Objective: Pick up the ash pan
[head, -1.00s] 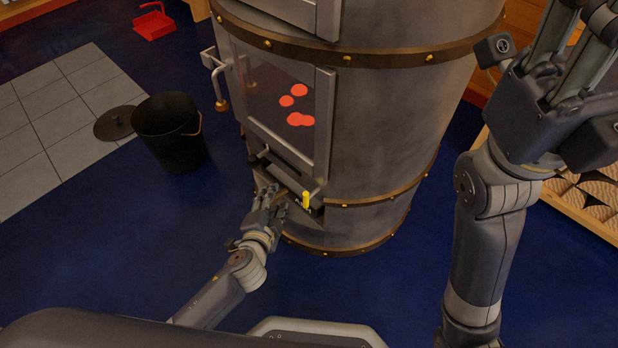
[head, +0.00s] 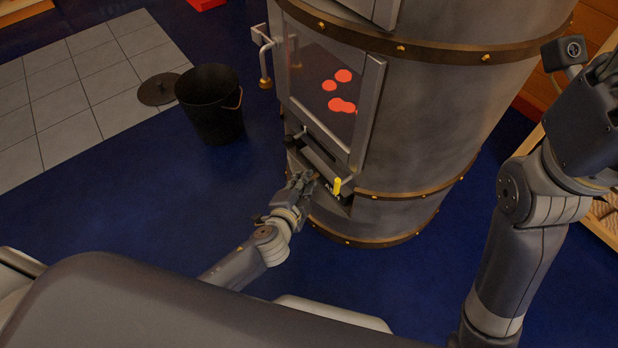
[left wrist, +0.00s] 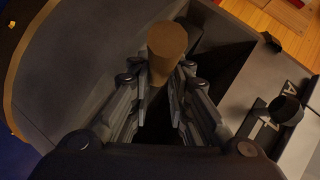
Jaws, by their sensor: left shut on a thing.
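My left gripper (head: 303,181) is at the low opening in the front of the round grey stove (head: 440,120). In the left wrist view, its two fingers (left wrist: 161,78) are shut on a brown, round-ended handle (left wrist: 167,42), which appears to be the ash pan's. The pan's body is mostly hidden by the gripper and the stove front; a dark hollow shows behind the fingers. My right gripper (head: 597,115) is raised at the right edge, with its fingers mostly cut off.
A yellow-tipped lever (head: 337,186) stands just right of my left gripper. Red embers glow behind the stove's glass door (head: 325,80). A black bucket (head: 210,105) and round lid (head: 158,89) are left, by pale tiles (head: 75,95). Blue floor lies clear in front.

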